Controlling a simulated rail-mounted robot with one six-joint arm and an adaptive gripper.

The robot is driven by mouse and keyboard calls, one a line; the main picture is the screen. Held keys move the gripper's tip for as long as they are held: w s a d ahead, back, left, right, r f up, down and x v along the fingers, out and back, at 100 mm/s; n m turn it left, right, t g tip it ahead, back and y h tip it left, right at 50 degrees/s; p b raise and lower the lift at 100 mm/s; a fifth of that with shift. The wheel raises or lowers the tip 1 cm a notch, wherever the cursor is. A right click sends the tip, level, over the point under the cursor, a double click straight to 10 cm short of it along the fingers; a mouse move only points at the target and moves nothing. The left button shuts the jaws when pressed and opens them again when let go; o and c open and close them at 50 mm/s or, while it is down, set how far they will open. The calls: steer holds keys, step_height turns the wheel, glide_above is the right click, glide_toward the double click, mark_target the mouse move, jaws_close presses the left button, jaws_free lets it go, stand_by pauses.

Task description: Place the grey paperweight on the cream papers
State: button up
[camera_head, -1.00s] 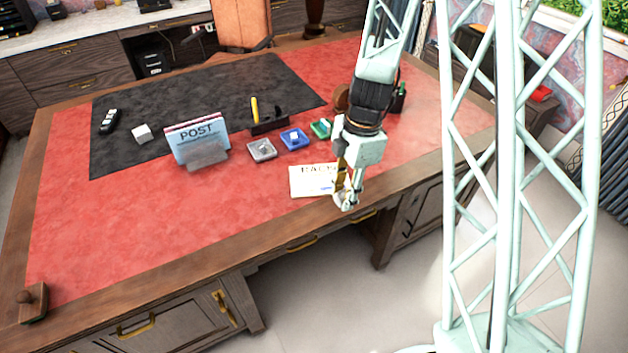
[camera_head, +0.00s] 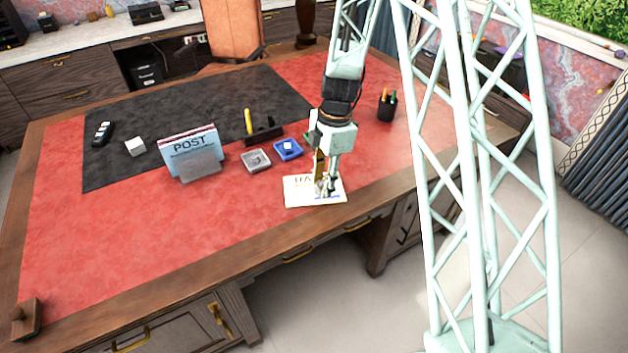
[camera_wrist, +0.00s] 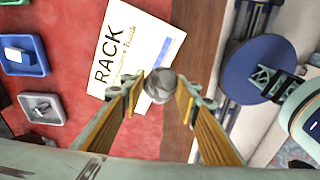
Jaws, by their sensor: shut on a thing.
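The cream papers (camera_head: 297,197) lie near the desk's front edge, with large dark lettering and a blue strip. They also show in the wrist view (camera_wrist: 125,52). My gripper (camera_head: 326,190) is in front of the right part of the papers in the head view. In the wrist view my gripper (camera_wrist: 158,92) is shut on the grey paperweight (camera_wrist: 160,84), a rounded faceted lump. There the paperweight overlaps the papers' lower right edge; its height above them is hard to tell. In the head view I cannot make out the paperweight between the fingers.
A grey tray (camera_head: 247,165) and a blue tray (camera_head: 279,153), each holding a small item, stand behind the papers. A letter holder marked POST (camera_head: 190,150) is to the left and a pen cup (camera_head: 386,110) behind right. The wooden desk edge (camera_head: 258,262) runs along the front.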

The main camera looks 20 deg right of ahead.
steer(key=shift+w+a+f, duration=0.1)
steer(key=shift+w+a, duration=0.05)
steer(key=shift+w, duration=0.75)
steer(key=shift+w+a+f, duration=0.1)
steer(key=shift+w+a, duration=0.1)
steer(key=shift+w, duration=0.65)
steer(key=shift+w+a+f, duration=0.1)
steer(key=shift+w+a, duration=0.05)
steer(key=shift+w, duration=0.75)
steer(key=shift+w, duration=0.2)
steer(key=shift+w+f, duration=0.15)
steer(key=shift+w, duration=0.05)
steer(key=shift+f+b, duration=0.35)
steer(key=shift+f, duration=1.25)
steer(key=shift+f, duration=0.2)
steer(key=o, duration=0.9)
steer(key=shift+r, duration=0.2)
steer(key=shift+w+d+r+p, duration=0.1)
steer(key=shift+d+r+p, duration=0.15)
steer(key=shift+r, duration=1.75)
steer(key=shift+s+d+r+p, duration=0.1)
steer(key=shift+d+r+p, duration=0.15)
steer(key=shift+r, duration=1.7)
steer(key=shift+w+d+r+p, duration=0.15)
steer(key=shift+r+p, duration=0.1)
steer(key=shift+r, duration=1.75)
